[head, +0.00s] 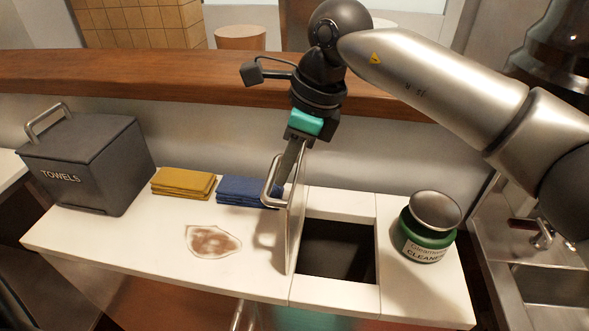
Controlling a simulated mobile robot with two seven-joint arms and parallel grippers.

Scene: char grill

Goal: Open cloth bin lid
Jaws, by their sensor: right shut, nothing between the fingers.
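The cloth bin is a dark square opening (336,250) set into the white counter. Its lid (296,225) stands roughly upright along the left edge of the opening, so the bin shows open. The lid's silver bar handle (268,190) is on its left face. My right gripper (284,178) points down at the handle and the lid's top, with its fingers shut and nothing between them. Its fingers overlap the handle in the picture; I cannot tell whether they touch it. My left gripper is not in view.
A dark towels box (88,165) stands at the left. Folded yellow cloths (183,183) and blue cloths (245,191) lie behind a brown stain (213,241). A green cleaner jar (428,235) stands right of the bin, near a sink (550,285). A wooden ledge (150,80) runs behind.

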